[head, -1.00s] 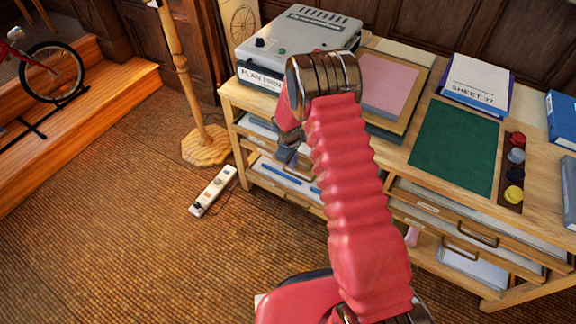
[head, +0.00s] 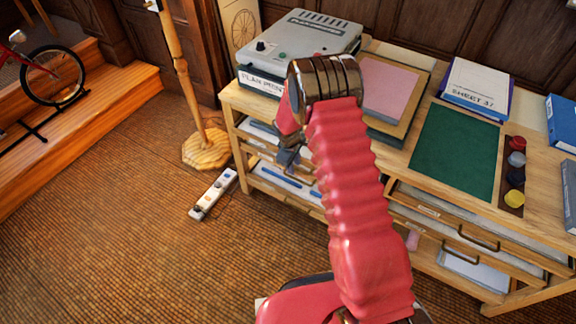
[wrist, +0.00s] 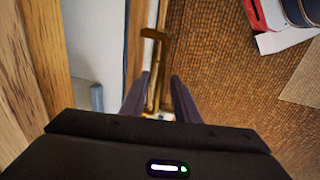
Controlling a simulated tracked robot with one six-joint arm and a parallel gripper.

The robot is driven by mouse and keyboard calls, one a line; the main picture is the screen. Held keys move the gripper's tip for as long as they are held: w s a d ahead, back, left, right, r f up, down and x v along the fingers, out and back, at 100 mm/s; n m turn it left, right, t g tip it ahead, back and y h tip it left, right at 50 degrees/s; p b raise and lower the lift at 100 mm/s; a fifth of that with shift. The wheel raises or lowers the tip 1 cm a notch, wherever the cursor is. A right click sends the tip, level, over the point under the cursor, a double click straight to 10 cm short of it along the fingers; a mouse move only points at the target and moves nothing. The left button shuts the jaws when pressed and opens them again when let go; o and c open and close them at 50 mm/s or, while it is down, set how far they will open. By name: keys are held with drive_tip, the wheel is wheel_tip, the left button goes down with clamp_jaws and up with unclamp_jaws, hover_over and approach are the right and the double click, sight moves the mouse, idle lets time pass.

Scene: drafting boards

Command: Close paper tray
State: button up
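A light wooden cabinet (head: 232,96) has open-fronted paper trays. In its left section, a pulled-out tray (head: 285,181) holds pale sheets with blue strips. My gripper (head: 290,158) is in front of this section, partly hidden by my red arm. In the wrist view, a pale tray interior (wrist: 95,40) lies left of a wooden front edge with a brass handle (wrist: 154,36). My gripper's two dark fingers (wrist: 160,95) are apart, with part of the brass handle showing between them. I cannot tell whether they touch it. Which tray this is cannot be told for sure.
A plan printer (head: 300,45), a pink sheet (head: 390,88), a green mat (head: 455,150) and binders (head: 478,85) lie on top. More trays (head: 478,240) are at right.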

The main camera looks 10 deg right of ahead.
wheel_tip(320, 180, up, 13)
drive_tip(key=s+a, duration=0.1)
drive_tip(key=s, duration=0.1)
drive_tip(key=shift+a+r, duration=0.15)
drive_tip(key=shift+a, duration=0.15)
drive_tip(key=shift+c, duration=0.5)
